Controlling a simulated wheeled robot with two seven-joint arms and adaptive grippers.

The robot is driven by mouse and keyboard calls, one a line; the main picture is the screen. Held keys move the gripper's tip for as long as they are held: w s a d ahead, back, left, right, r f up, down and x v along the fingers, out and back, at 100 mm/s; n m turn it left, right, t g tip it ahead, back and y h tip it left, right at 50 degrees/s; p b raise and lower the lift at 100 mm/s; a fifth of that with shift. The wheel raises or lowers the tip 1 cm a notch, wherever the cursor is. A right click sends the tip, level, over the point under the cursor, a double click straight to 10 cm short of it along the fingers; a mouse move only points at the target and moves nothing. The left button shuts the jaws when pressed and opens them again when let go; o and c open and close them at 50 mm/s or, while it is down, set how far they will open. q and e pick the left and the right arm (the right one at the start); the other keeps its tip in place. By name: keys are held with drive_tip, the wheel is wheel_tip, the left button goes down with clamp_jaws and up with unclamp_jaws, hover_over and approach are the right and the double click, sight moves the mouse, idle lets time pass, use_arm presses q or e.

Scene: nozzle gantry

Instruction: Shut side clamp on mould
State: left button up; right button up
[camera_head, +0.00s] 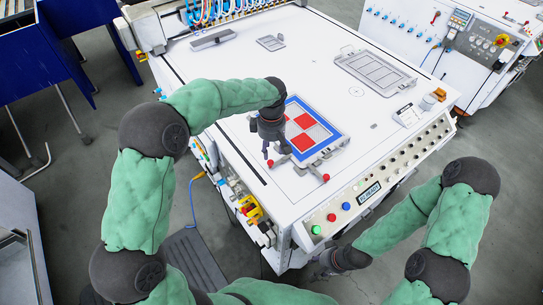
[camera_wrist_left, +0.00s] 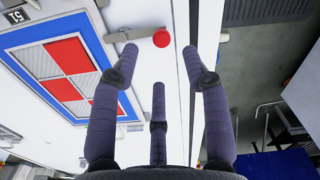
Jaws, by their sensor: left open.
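The mould (camera_head: 335,132), a blue frame with red and white panels, lies on the white machine top; it also shows in the left wrist view (camera_wrist_left: 22,42). A side clamp (camera_wrist_left: 132,35) with a grey lever and red ball knob (camera_wrist_left: 161,38) sits beside the mould. In the head view, a red knob (camera_head: 270,163) shows just below my left gripper (camera_head: 268,152), and another red knob (camera_head: 326,178) is at the mould's near corner. My left gripper is open and empty, its fingers (camera_wrist_left: 160,57) spread around the knob's direction; contact is not visible. My right gripper (camera_head: 325,264) hangs low before the machine; its fingers are unclear.
A button panel (camera_head: 370,188) runs along the machine's near right edge. A grey frame (camera_head: 375,70) lies at the back right of the top, and a small plate (camera_head: 270,42) at the back. The top left of the mould is clear. A blue bin (camera_head: 85,15) stands far left.

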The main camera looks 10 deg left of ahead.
use_arm(q)
wheel_tip(320, 180, up, 5)
drive_tip(key=shift+r, duration=0.1)
idle(0.7)
